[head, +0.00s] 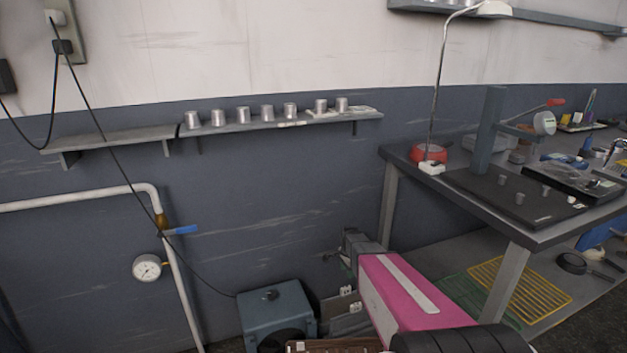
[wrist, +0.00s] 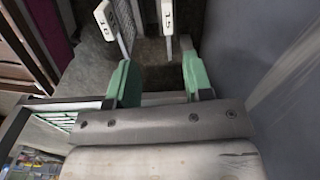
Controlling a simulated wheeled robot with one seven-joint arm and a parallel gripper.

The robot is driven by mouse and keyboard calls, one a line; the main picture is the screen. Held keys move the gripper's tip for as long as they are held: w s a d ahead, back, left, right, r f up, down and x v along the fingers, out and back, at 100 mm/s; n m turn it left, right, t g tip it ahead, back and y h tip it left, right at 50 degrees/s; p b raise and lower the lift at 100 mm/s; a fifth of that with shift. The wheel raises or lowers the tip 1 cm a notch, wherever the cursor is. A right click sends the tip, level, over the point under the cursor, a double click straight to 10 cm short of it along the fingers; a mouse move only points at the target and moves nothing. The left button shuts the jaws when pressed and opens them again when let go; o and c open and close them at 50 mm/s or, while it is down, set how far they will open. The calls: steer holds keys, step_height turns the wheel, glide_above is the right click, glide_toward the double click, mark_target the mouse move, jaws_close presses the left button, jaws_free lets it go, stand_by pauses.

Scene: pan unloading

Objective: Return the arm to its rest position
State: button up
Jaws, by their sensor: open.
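My gripper (wrist: 157,64) shows in the wrist view with its two green fingers apart and nothing between them. Beyond the fingertips are two pale numbered tags (wrist: 168,15) above a dark floor area. In the head view my pink arm (head: 410,292) reaches in from the bottom right, low beside the workbench. The gripper end is small and partly hidden there, so its fingers cannot be made out clearly.
A workbench (head: 540,238) with tools and small grey weights stands at right, with a yellow rack (head: 520,288) beneath. A blue-grey box (head: 275,312) is on the floor. A wall shelf (head: 240,127) holds several metal cups. A pipe with a gauge (head: 147,267) is at left.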

steer(key=s+r+n, duration=1.3)
steer(key=s+r, duration=0.3)
steer(key=s, duration=0.4)
